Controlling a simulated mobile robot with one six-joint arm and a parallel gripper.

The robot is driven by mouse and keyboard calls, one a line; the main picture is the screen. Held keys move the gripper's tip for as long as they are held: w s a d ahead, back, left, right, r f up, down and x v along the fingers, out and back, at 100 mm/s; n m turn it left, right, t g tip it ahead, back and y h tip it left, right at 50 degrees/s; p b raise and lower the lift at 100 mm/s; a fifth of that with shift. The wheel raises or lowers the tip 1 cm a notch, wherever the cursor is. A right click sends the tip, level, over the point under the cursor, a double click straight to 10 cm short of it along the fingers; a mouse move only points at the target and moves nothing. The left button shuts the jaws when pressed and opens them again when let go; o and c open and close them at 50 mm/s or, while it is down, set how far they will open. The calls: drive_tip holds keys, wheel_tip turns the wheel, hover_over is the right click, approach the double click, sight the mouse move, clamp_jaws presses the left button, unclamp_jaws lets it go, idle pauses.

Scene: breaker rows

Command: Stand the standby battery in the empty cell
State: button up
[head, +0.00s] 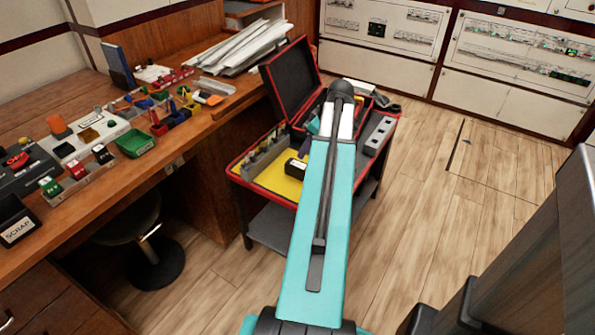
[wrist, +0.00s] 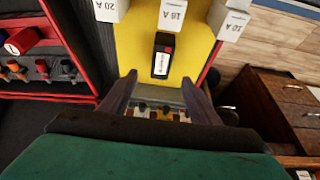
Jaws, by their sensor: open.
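A black block with a white label, likely the standby battery (wrist: 163,57), lies on the yellow mat (wrist: 140,30) of the cart, ahead of my fingertips in the wrist view. It also shows in the head view (head: 295,167), left of my arm. My gripper (wrist: 158,88) is open, with nothing between its fingers touching them. A grey divided rack (wrist: 172,96) shows between and below the fingers, with small dark and yellowish things in it; my gripper hides part of it. I cannot tell which cell is empty. In the head view my arm hides the gripper.
White blocks marked 20 A (wrist: 111,8) and 16 A (wrist: 172,14) stand beyond the battery. An open red-edged case (head: 290,80) stands on the cart, and a grey slotted strip (head: 378,135) lies at its right. A cluttered wooden desk (head: 60,225) is at the left.

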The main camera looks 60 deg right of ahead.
sight(299, 164)
drive_tip(key=shift+x, duration=3.4)
drive_tip(key=shift+f, duration=0.1)
drive_tip(key=shift+b+x, duration=0.4)
drive_tip(key=shift+x, duration=2.1)
drive_tip(key=shift+s+a, duration=0.1)
drive_tip(key=shift+a, duration=0.05)
drive_tip(key=shift+f, duration=0.3)
drive_tip(key=shift+s, duration=0.1)
clamp_jaws()
